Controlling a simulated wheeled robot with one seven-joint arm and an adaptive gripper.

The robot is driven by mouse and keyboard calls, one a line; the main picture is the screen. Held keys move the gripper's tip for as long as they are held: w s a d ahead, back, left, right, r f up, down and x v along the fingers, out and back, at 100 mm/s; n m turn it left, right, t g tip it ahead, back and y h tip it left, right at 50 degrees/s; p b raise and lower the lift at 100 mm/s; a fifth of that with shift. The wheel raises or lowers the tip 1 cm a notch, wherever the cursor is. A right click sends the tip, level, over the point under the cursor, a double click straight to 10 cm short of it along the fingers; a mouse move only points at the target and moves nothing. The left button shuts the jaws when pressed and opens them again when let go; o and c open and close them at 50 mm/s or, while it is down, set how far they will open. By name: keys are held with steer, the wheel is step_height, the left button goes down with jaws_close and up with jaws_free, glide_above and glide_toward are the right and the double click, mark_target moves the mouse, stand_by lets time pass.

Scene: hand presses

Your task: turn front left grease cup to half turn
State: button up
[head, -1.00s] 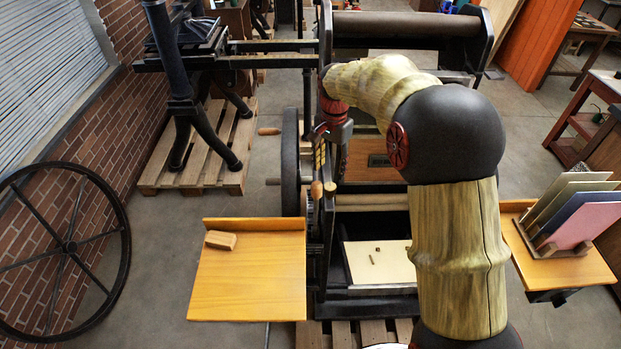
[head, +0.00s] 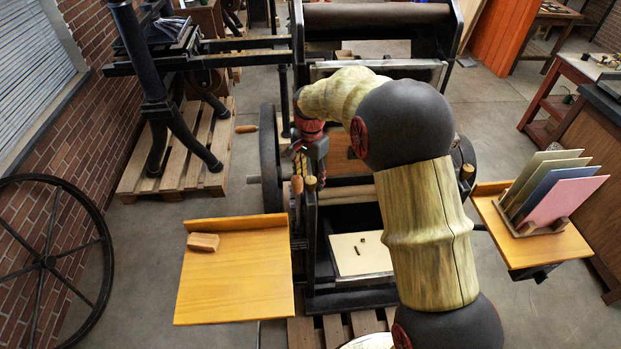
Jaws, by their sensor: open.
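A small brass-coloured grease cup (head: 311,184) stands upright on the front left of the press frame, in the middle of the head view. A similar light brown knob (head: 297,185) is just left of it; I cannot tell if it is a cup or a handle. My gripper (head: 306,168) hangs below the dark red wrist, just above and behind these two. It is open and appears empty. Its fingers are small and partly hidden, and I cannot tell if they touch the cup. Another brass cup (head: 466,172) shows on the right side of the press.
The press bed (head: 360,256) holds small dark pieces on a pale sheet. A wooden side table (head: 235,285) with a wooden block (head: 203,242) is at left. A card rack (head: 545,226) stands at right. A dark flywheel (head: 270,165) is close left of my gripper.

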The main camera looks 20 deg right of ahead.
steer(key=c, duration=0.3)
steer(key=c, duration=0.8)
steer(key=shift+c, duration=0.3)
steer(key=shift+m, duration=0.3)
steer(key=m+p, duration=0.2)
steer(key=m, duration=0.1)
steer(key=shift+m, duration=0.4)
steer(key=m+p, duration=0.1)
steer(key=m, duration=0.4)
steer(key=shift+p, duration=0.35)
steer(key=m+p, duration=0.1)
steer(key=m, duration=0.6)
steer(key=shift+m, duration=0.3)
steer(key=m+p, duration=0.1)
steer(key=m, duration=0.5)
steer(key=shift+m, duration=0.3)
